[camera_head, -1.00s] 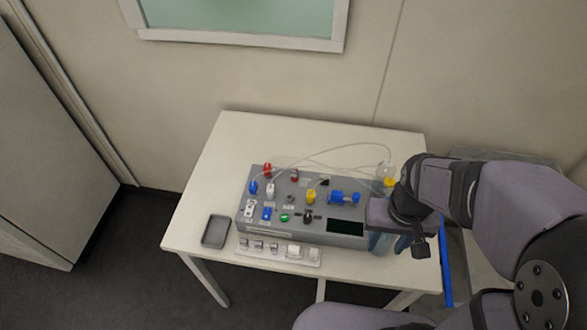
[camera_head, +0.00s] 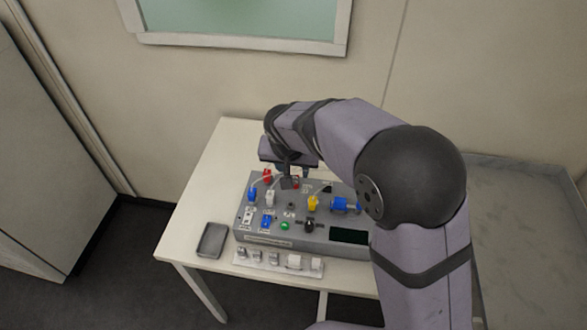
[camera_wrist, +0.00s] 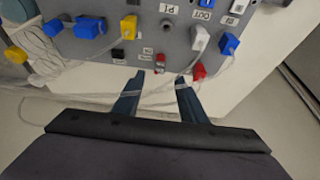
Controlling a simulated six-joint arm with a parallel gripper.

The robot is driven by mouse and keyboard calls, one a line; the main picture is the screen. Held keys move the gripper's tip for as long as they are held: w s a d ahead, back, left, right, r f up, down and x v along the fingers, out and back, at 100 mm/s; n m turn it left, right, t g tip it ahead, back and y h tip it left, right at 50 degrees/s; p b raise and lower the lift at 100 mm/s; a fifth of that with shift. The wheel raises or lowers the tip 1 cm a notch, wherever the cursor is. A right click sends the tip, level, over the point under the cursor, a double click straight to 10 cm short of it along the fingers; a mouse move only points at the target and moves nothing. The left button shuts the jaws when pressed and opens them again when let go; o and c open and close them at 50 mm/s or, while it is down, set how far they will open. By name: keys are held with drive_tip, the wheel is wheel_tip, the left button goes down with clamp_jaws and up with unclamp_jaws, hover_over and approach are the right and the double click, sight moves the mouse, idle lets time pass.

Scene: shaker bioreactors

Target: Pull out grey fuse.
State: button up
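A small round fitting with grey and red parts (camera_wrist: 160,62), which may be the grey fuse, sits at the panel edge in the wrist view. In the head view only a bit of its red part (camera_head: 297,183) shows beside my gripper. My gripper (camera_wrist: 161,77) is open and empty, its two fingers pointing at the panel on either side of the fitting; I see no contact. In the head view my gripper (camera_head: 287,182) is over the back of the grey control box (camera_head: 300,240).
A red plug (camera_wrist: 198,71) is close to one finger, with white and blue plugs (camera_wrist: 229,44) beyond. Thin tubes cross near the fingers. A yellow plug (camera_head: 312,203) and blue pump (camera_head: 343,205) are on the box. A grey tray (camera_head: 212,240) stands at the left.

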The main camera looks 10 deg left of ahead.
sight(295, 176)
drive_tip(key=shift+p+x, duration=1.15)
drive_tip(key=shift+x, duration=2.4)
drive_tip(key=shift+c, duration=0.5)
clamp_jaws()
drive_tip(key=shift+r, duration=0.15)
drive_tip(key=shift+w+a+r, duration=0.1)
drive_tip(key=shift+w+r, duration=0.15)
drive_tip(key=shift+r, duration=0.45)
drive_tip(key=shift+s+r+p, duration=0.2)
drive_tip(key=shift+r+p, duration=0.15)
drive_tip(key=shift+r, duration=0.1)
drive_tip(key=shift+s+f, duration=0.1)
drive_tip(key=shift+f, duration=0.05)
